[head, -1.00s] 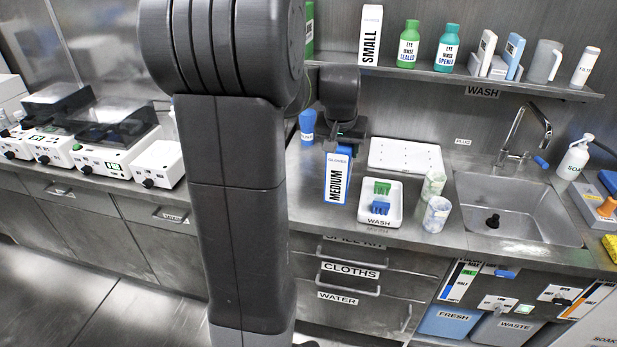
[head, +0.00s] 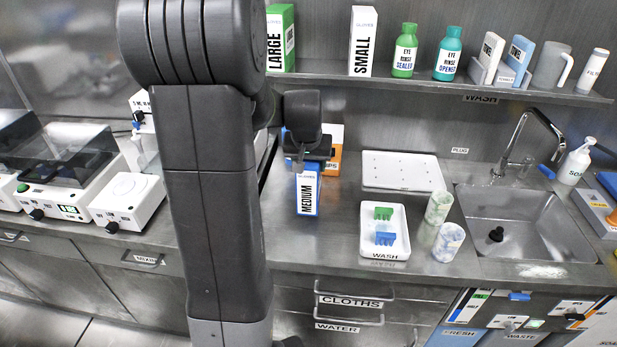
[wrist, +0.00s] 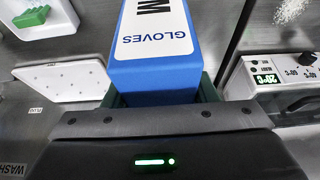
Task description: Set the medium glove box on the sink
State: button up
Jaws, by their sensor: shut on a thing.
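The medium glove box (head: 307,196) is blue with a white label reading MEDIUM. My gripper (head: 306,162) is shut on its top end, and the box hangs upright over the left part of the counter. I cannot tell how far its bottom is from the counter. In the wrist view the blue box (wrist: 155,82) sits between the green-edged jaws, its GLOVES label showing. The sink (head: 525,225) is a steel basin at the right, well apart from the box. The basin looks empty except for a dark plug.
A faucet (head: 522,140) rises behind the basin. A shelf (head: 430,82) with boxes and bottles hangs above. An orange-white box (head: 334,150) is behind my gripper.

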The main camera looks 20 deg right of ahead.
jog(key=shift+f, duration=1.8)
jog(key=shift+f, duration=0.25)
jog(key=o, duration=1.5)
jog(key=shift+r, duration=0.1)
jog(key=shift+o, duration=0.2)
jog(key=v, duration=1.2)
jog(key=shift+r, duration=0.15)
jog(key=shift+s, duration=0.15)
